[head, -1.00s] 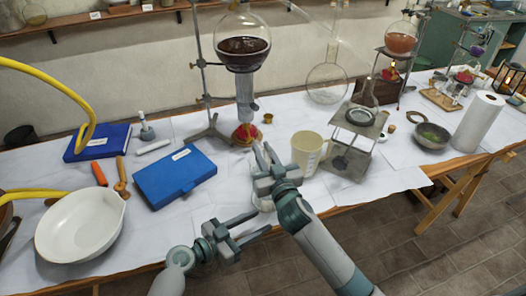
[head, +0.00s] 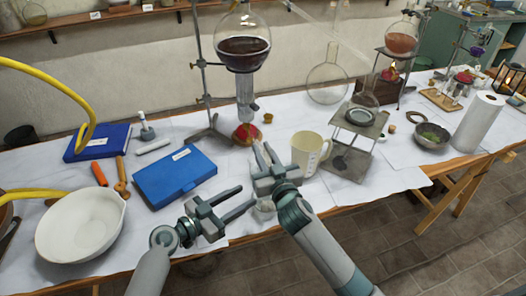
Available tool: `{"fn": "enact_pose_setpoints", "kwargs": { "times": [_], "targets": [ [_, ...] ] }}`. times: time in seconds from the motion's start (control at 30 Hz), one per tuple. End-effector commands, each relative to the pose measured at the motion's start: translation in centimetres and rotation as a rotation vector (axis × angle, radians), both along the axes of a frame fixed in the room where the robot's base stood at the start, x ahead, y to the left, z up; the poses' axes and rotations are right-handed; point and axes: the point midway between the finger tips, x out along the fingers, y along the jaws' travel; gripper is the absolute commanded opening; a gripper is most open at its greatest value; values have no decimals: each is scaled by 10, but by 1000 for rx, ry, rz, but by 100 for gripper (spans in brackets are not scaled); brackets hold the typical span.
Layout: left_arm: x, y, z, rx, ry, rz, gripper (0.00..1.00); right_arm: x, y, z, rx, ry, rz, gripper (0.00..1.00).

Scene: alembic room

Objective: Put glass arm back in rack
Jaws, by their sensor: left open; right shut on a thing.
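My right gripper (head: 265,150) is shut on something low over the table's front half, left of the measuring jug. What it holds is too faint to make out. My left gripper (head: 246,199) is open and empty, just below and left of the right one, its fingers pointing right. A clear glass piece (head: 265,206) shows partly between the two grippers, half hidden by the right arm; I cannot tell its shape. A thin, clear glass tube (head: 313,18) slants at the top, right of the big flask. I cannot make out a rack.
A beige jug (head: 308,153) and a metal stand (head: 356,138) are right of my grippers. A blue case (head: 174,176) and white bowl (head: 82,225) are left.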

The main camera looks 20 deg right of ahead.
Motion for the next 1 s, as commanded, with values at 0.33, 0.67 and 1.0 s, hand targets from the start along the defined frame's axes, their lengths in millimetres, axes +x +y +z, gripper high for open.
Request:
{"fn": "enact_pose_setpoints", "kwargs": {
  "times": [0.33, 0.67, 1.0],
  "targets": [
    [13, -29, -3, -2, 0, 0, 41, 0, 0, 0, 0, 0, 0, 0],
    [29, -65, -8, -1, 2, -1, 41, 0, 0, 0, 0, 0, 0, 0],
    [38, -85, -11, 1, 0, 0, 41, 0, 0, 0, 0, 0, 0, 0]
  ]
}}
